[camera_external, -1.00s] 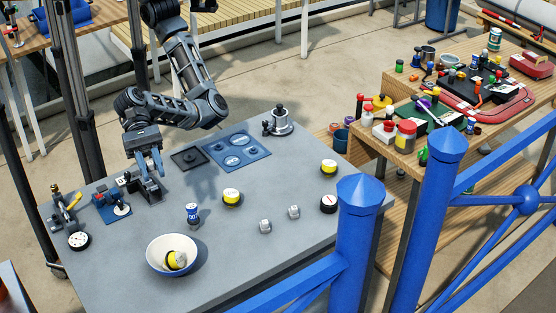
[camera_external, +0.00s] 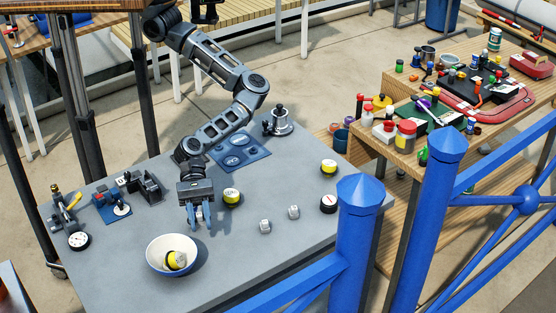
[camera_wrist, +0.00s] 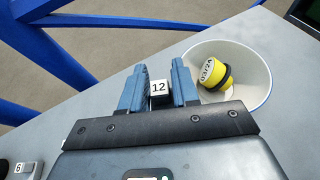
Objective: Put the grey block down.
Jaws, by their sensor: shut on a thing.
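My gripper (camera_external: 196,216) reaches down over the grey table, just beyond the white bowl. In the wrist view my gripper's blue fingers (camera_wrist: 159,88) are closed around the grey block (camera_wrist: 158,87). The block's white face, marked 12, shows between the fingers, and most of its sides are hidden. In the external view the fingers hide it. I cannot tell whether its underside touches the table.
The white bowl (camera_external: 153,262) with a yellow-and-black item (camera_external: 176,260) in it stands close to my gripper. A yellow-topped can (camera_external: 232,197) stands behind to the right. Two small light blocks (camera_external: 264,226) (camera_external: 293,212) lie to the right. The table's front right is clear.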

